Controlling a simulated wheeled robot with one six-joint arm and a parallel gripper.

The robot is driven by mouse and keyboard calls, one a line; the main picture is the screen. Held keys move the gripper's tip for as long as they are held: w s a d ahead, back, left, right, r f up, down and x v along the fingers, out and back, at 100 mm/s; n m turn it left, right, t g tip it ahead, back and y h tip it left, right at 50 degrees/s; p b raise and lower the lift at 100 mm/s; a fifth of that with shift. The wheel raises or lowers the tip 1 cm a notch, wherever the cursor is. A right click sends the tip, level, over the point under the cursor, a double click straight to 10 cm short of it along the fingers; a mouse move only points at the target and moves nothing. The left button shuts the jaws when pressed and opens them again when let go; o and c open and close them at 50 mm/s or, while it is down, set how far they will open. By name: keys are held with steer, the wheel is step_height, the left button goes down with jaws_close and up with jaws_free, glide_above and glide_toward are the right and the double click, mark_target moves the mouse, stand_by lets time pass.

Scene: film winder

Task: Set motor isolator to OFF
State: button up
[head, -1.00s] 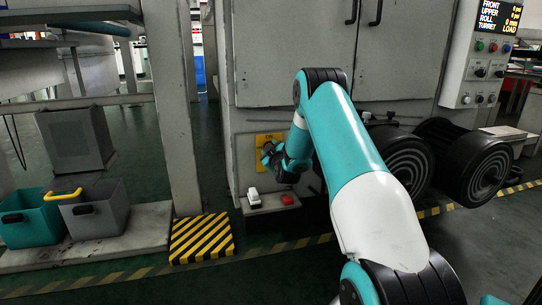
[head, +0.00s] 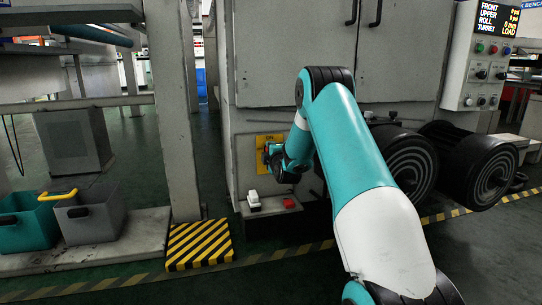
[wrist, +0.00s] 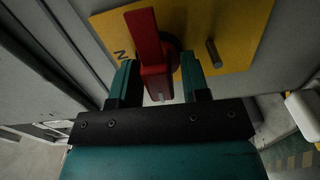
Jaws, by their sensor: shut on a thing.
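The motor isolator is a yellow plate (wrist: 235,25) with a red handle (wrist: 149,45) on a dark round hub, on a grey cabinet face. In the wrist view the red handle stands between the two teal fingers of my gripper (wrist: 158,78), which is shut on it. A letter N shows on the plate left of the handle, and a metal peg (wrist: 213,53) sticks out to the right. In the head view my gripper (head: 270,154) covers much of the yellow plate (head: 261,139), and the handle is hidden there.
A low ledge below the plate holds a white object (head: 253,199) and a red one (head: 290,203). Large dark rolls (head: 402,160) stand to the right. A striped block (head: 198,245) and two bins (head: 88,219) are at left.

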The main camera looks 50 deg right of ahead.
steer(key=shift+w+a+n, duration=0.15)
steer(key=shift+a+n, duration=0.05)
steer(key=shift+n, duration=0.3)
steer(key=o, duration=0.6)
steer(key=shift+c, duration=0.2)
